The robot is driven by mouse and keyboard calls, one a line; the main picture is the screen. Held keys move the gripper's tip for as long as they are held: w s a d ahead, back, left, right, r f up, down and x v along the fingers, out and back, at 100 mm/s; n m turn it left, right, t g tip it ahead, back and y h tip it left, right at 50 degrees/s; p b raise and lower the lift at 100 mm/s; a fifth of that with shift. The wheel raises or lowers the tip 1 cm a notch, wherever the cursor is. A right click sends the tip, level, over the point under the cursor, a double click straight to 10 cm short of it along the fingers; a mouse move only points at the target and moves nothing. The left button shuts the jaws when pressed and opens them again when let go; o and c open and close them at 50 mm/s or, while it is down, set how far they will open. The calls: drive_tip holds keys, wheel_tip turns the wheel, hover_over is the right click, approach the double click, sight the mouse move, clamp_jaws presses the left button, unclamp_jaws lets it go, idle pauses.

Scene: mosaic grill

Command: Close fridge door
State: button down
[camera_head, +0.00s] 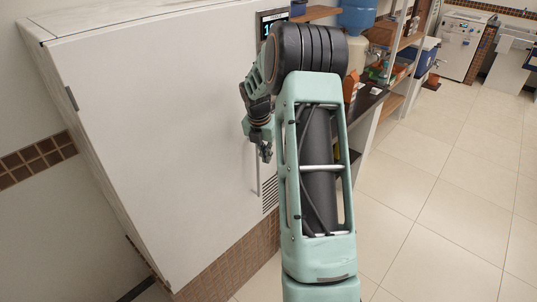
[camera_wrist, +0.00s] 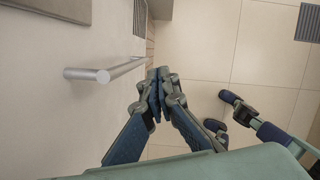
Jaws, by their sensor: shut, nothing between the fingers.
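The fridge is the tall white cabinet in the head view, and its broad flat door (camera_head: 150,120) fills the left half. I see no open gap at the door's visible edges; its right side is partly hidden by my arm. A metal bar handle (camera_wrist: 108,72) sticks out from the white surface in the wrist view, and a thin upright bar shows near my gripper in the head view. My gripper (camera_head: 266,154) is in front of the right part of the door. In the wrist view its fingers (camera_wrist: 157,74) are together and empty, to the right of the handle, apart from it.
A dark display (camera_head: 271,22) sits at the top right of the fridge. A counter with shelves (camera_head: 375,95) and a blue water bottle (camera_head: 356,16) stand behind my arm. The tiled floor (camera_head: 440,200) on the right is clear.

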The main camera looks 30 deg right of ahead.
drive_tip(key=s+r+b, duration=0.1)
drive_tip(key=s+r, duration=0.2)
drive_tip(key=r, duration=0.6)
drive_tip(key=shift+s+d+r, duration=0.15)
drive_tip(key=shift+r, duration=0.15)
